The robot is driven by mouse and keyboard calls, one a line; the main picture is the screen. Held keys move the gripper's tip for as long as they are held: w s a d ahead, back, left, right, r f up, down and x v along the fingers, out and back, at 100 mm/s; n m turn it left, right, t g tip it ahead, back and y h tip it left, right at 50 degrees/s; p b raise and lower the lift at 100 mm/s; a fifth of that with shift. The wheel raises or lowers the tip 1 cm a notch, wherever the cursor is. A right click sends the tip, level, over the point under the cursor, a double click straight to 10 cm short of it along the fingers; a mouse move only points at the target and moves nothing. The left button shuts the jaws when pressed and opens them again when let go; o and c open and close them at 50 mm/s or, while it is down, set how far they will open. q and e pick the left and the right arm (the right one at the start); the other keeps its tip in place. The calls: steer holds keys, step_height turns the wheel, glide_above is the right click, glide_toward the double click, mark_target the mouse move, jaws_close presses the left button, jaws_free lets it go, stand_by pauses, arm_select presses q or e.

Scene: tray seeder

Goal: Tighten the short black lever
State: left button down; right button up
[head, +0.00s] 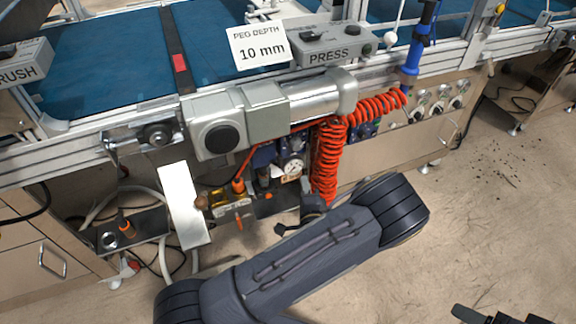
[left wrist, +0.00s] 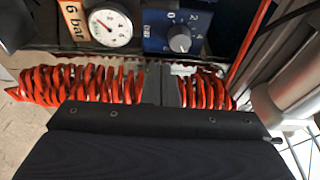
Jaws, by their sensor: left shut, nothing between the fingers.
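I cannot pick out the short black lever with certainty in either view. A dark clamp part (head: 157,134) sits on the rail's front bracket at the left in the head view. My left gripper (head: 312,203) is mostly hidden behind my own grey arm, low in front of the orange coiled hose (head: 328,160). In the left wrist view my left gripper (left wrist: 161,82) is shut and empty, with its fingertips in front of the hose (left wrist: 95,84). Dark parts of my right gripper (head: 498,316) show at the bottom right edge, cut off by the frame.
A pressure gauge (left wrist: 108,27) and a blue dial (left wrist: 178,38) lie beyond my left fingertips. The conveyor (head: 110,55) with its metal rail and a grey motor housing (head: 222,130) runs above. A white plate (head: 184,203) stands left of the valves. Open floor lies at the right.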

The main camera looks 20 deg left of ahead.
arm_select(q)
steer(key=w+a+b, duration=0.1)
steer(key=w+a, duration=0.1)
steer(key=w+a+b, duration=0.1)
steer(key=w+a, duration=0.1)
steer(key=a, duration=0.1)
steer(key=w+a+b, duration=0.1)
steer(key=w+a, duration=0.1)
steer(key=shift+a, duration=0.2)
steer(key=shift+s+a, duration=0.25)
steer(key=shift+s, duration=0.15)
stand_by(0.5)
